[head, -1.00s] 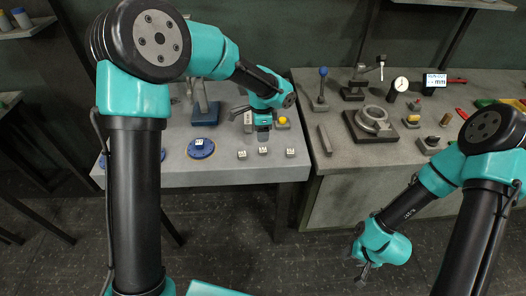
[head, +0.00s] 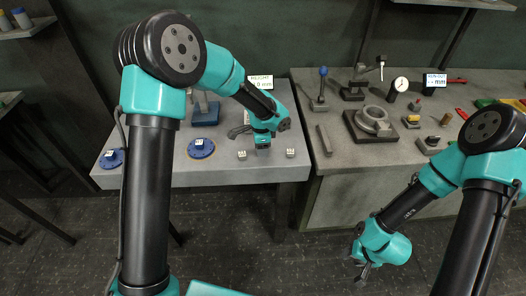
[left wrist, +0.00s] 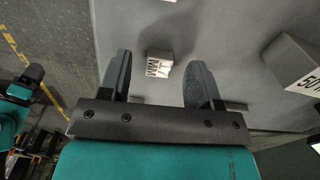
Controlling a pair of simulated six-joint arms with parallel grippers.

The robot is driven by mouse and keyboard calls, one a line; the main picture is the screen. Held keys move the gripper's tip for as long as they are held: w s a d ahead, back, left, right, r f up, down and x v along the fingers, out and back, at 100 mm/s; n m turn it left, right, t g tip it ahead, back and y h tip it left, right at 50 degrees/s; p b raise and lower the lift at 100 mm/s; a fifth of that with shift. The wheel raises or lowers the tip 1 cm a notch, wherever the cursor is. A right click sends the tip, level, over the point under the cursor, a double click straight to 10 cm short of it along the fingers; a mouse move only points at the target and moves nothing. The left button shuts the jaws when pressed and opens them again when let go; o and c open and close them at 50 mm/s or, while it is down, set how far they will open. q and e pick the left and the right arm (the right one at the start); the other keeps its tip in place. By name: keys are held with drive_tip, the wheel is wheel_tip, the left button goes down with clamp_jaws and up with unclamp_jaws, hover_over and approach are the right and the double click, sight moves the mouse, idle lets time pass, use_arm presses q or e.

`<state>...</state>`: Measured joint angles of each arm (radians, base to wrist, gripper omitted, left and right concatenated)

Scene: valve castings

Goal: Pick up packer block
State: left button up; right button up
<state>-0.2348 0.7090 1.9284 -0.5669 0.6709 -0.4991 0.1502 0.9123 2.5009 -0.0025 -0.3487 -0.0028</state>
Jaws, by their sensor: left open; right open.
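A small grey packer block (left wrist: 159,63) with a white label lies between the fingertips of my left gripper in the left wrist view; the label's figure is hard to read. In the head view my left gripper (head: 262,147) is low over the front of the left bench and hides this block. Its fingers are open, with a gap on both sides of the block. Two similar labelled blocks, one left (head: 241,155) and one right (head: 291,153), stand beside it. My right gripper (head: 366,270) hangs open and empty over the floor, in front of the right bench.
A larger block marked 50 (left wrist: 291,66) shows at the wrist view's right. A ring-shaped casting (head: 372,120) and several tools stand on the right bench.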

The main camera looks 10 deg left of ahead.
use_arm(q)
drive_tip(key=shift+f, duration=0.6)
drive_tip(key=c, duration=1)
